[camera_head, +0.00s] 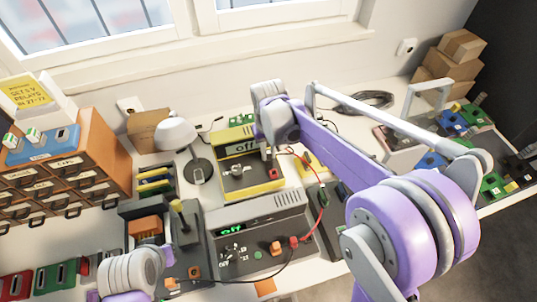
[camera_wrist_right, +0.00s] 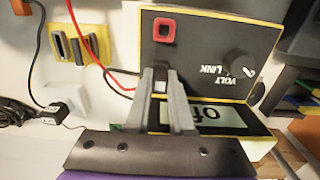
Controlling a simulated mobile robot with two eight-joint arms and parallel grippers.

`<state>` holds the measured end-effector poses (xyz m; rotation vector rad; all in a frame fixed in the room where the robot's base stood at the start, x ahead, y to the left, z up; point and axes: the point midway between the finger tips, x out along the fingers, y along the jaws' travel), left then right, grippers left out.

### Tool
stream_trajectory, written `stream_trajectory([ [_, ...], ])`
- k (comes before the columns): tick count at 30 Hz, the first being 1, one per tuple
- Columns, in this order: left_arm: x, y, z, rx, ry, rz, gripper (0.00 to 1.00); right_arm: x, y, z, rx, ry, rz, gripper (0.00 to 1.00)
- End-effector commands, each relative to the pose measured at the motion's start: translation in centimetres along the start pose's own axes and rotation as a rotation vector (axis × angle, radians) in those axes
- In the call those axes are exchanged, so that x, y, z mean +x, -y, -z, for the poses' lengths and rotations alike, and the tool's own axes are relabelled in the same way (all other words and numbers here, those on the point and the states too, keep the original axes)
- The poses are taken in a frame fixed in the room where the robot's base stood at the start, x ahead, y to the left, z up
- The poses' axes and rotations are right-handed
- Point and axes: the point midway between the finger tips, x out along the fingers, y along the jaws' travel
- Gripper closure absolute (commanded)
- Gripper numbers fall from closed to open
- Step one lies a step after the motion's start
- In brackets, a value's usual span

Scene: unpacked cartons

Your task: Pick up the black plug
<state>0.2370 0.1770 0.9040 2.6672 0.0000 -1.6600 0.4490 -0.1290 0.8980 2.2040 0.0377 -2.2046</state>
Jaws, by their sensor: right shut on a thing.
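My right gripper (camera_wrist_right: 159,78) is shut on a small dark piece, which looks like the black plug (camera_wrist_right: 160,84); the fingers hide most of it. The fingertips are at the face of the black and yellow VOLT LINK box (camera_wrist_right: 195,50), below its red-rimmed socket (camera_wrist_right: 164,30). I cannot tell whether the plug sits in the box or is clear of it. In the head view my right gripper (camera_head: 270,156) is over this box (camera_head: 248,188), with its display reading "off". My left arm shows at the bottom left; its fingers are not clear.
A grey supply unit (camera_head: 262,220) stands in front of the box, with red and black leads. A grey lamp (camera_head: 195,165) stands to the left.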

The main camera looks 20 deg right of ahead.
Motion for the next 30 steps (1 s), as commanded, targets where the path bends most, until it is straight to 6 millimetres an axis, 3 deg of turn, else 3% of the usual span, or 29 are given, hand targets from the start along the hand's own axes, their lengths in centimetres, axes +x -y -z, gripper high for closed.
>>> stream_trajectory([
  [11, -0.1, 0.0, 0.0, 0.0, 0.0, 0.0, 1.0, -0.7, 0.0, 0.0, 0.0, 0.0, 0.0, 1.0],
  [24, -0.5, 0.0, 0.4, 0.0, -0.003, 0.0, 1.0, -8.6, 0.0, 0.0, 0.0, 0.0, 0.0, 1.0],
  [30, -0.6, 0.0, 0.5, 0.0, -0.004, 0.0, 1.0, -10.0, 0.0, 0.0, 0.0, 0.0, 0.0, 1.0],
])
